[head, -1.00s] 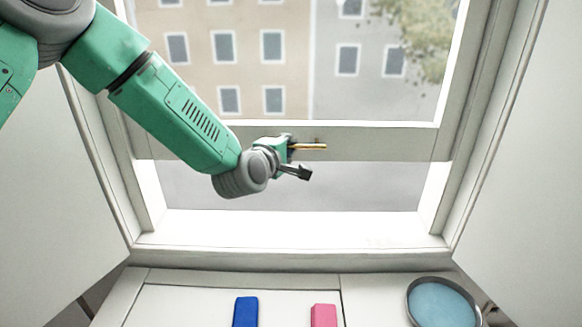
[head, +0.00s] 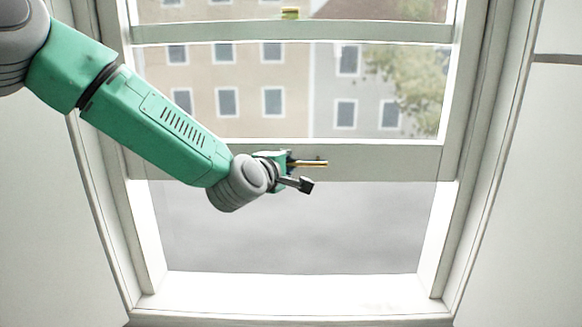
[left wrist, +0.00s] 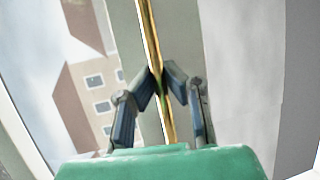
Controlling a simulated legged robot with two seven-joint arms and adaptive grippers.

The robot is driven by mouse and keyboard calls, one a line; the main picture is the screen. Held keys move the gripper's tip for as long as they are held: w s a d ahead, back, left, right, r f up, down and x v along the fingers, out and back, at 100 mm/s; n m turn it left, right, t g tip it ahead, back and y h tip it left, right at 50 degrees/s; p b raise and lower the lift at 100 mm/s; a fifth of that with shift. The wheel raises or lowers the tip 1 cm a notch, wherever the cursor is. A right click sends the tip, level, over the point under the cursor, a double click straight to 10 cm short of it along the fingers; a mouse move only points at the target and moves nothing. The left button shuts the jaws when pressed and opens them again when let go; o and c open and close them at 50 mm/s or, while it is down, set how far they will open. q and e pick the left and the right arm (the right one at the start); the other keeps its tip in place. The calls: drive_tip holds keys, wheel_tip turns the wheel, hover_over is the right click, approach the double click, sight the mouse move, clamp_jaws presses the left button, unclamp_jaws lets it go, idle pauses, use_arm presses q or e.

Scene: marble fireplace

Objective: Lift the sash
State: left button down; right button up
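The sash (head: 400,160) is a pale frame with glass above its bottom rail. It stands raised, with a wide open gap between that rail and the sill (head: 290,305). A thin brass handle bar (head: 316,163) runs along the rail; it also shows in the left wrist view (left wrist: 150,35). My left gripper (head: 297,170) is at this bar, in front of the rail. In the left wrist view its fingertips (left wrist: 163,80) close in on both sides of the bar. My right gripper is not in view.
White side panels flank the window at left (head: 40,220) and right (head: 540,200). Buildings and a tree show outside.

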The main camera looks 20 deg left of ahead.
use_arm(q)
drive_tip(key=shift+r, duration=0.15)
drive_tip(key=c, duration=1.6)
unclamp_jaws()
drive_tip(key=shift+c, duration=0.2)
drive_tip(key=shift+o, duration=0.2)
drive_tip(key=shift+s, duration=0.1)
drive_tip(key=shift+a, duration=0.1)
drive_tip(key=v, duration=1.1)
drive_tip(key=shift+s, duration=0.45)
